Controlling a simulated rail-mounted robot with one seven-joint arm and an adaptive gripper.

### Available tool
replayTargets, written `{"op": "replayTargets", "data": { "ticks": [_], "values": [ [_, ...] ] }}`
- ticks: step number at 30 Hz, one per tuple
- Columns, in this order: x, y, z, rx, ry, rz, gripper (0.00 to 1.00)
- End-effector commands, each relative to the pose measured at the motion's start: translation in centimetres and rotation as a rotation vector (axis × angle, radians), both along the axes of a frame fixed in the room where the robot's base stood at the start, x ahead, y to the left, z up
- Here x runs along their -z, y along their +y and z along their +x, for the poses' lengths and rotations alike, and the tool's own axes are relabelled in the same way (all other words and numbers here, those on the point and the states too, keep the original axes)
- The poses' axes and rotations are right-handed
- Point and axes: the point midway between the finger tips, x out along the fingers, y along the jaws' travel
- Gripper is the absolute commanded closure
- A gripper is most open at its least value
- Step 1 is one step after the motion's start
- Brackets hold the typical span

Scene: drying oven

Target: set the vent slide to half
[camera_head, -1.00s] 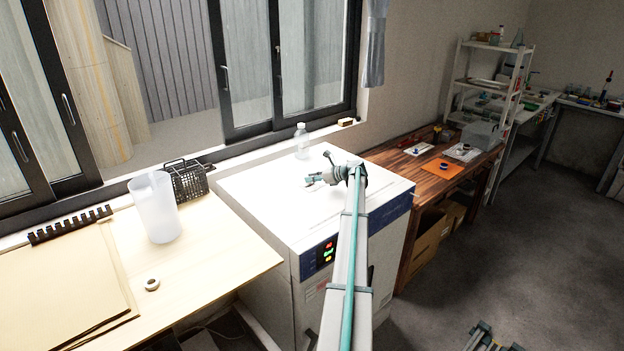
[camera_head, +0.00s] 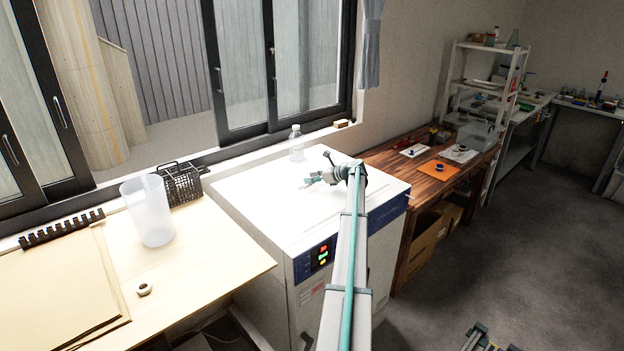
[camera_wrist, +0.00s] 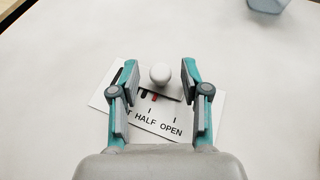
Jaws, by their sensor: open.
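The vent slide shows in the wrist view as a round white knob (camera_wrist: 160,73) over a dark slot. Its white label plate (camera_wrist: 150,122) carries tick marks, the words HALF and OPEN, and a word partly hidden by the left finger. A red mark shows beside the knob, near the HALF tick. My gripper (camera_wrist: 159,80) is open, with one finger on each side of the knob and a gap on both sides. In the head view my gripper (camera_head: 312,180) is low over the white top of the drying oven (camera_head: 270,205).
A clear bottle (camera_head: 297,145) stands at the oven's back edge. A frosted beaker (camera_head: 148,210), a black basket (camera_head: 180,183) and a tape roll (camera_head: 144,289) are on the left bench. A wooden table (camera_head: 395,165) is at right. The oven top around my gripper is mostly clear.

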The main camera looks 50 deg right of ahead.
Motion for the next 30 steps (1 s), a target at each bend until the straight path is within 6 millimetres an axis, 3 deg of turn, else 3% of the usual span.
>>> {"op": "replayTargets", "data": {
  "ticks": [8,21,30],
  "values": [
    [-0.8,-0.3,-2.0,0.001,0.0,0.0,0.54],
    [-3.9,-1.5,-9.1,0.002,0.0,-0.001,0.54],
    [-4.6,-1.9,-10.9,0.0,0.001,0.0,0.54]
  ]
}}
